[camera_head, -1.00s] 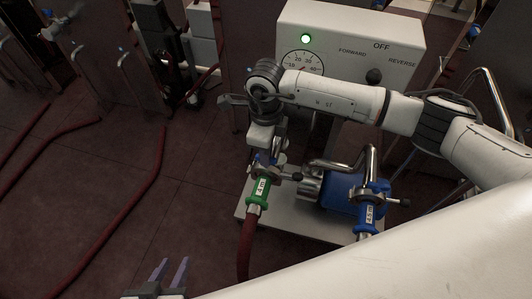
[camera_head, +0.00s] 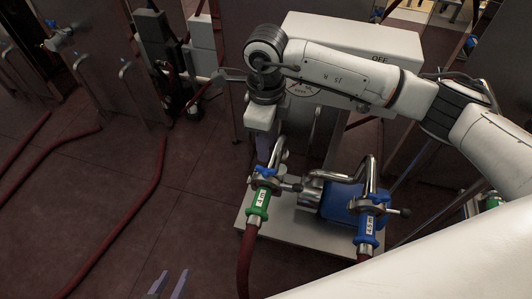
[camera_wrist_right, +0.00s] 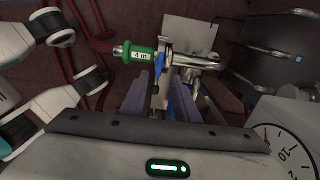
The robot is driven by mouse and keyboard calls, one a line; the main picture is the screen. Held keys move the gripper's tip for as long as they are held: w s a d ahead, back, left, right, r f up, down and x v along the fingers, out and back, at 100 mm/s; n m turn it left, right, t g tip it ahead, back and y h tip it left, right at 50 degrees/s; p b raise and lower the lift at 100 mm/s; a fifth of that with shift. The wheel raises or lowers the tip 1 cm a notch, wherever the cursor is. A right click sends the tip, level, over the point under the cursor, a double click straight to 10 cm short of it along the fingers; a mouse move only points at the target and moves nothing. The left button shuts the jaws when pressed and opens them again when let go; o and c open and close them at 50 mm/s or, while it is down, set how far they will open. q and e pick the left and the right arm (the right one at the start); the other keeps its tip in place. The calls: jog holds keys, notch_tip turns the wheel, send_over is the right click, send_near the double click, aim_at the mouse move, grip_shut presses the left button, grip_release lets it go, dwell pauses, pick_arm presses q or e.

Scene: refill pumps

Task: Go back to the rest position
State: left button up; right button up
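In the head view my right gripper (camera_head: 277,152) hangs above the pump cart, over the green-collared hose fitting marked 4 m (camera_head: 259,200). In the right wrist view its two purple fingers (camera_wrist_right: 160,100) stand apart. The green fitting (camera_wrist_right: 140,54) and its clamp with a blue handle lie beyond the fingertips, with nothing held. My left gripper (camera_head: 169,285) shows only its two purple fingertips at the bottom edge of the head view. They are apart, with nothing between them.
The pump (camera_head: 338,204) has a bent steel pipe and a blue-collared fitting marked 4.5 m (camera_head: 369,225). The white control box (camera_head: 350,35) stands behind my right arm, its dial partly covered. Red hoses (camera_head: 135,210) lie on the floor at left, with steel panels (camera_head: 105,75) behind.

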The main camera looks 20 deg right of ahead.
jog(key=shift+r, duration=0.7)
